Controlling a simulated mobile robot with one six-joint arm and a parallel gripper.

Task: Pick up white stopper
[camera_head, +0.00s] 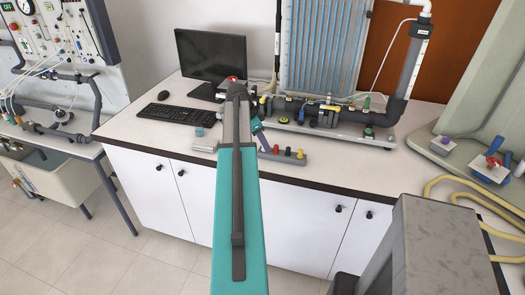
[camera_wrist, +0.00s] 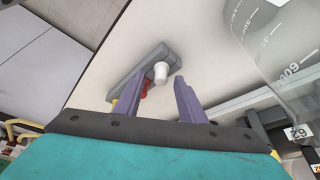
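The white stopper (camera_wrist: 161,72) shows in the wrist view, upright on a grey holder (camera_wrist: 153,55). My gripper (camera_wrist: 158,79) is open, with its two purple fingers pointing toward the holder. The stopper appears between the fingertips, with a gap on the right side; I cannot tell how far beyond the tips it sits. In the head view the holder (camera_head: 268,152) stands near the counter's front edge, and my arm hides part of that area. I cannot make out the white stopper there.
A red stopper (camera_head: 288,151) and a yellow stopper (camera_head: 300,154) stand on the holder. Behind it is a pipe rig on a base plate (camera_head: 335,129). A keyboard (camera_head: 177,112) and monitor (camera_head: 211,57) are to the left. A clear graduated vessel (camera_wrist: 285,45) is right in the wrist view.

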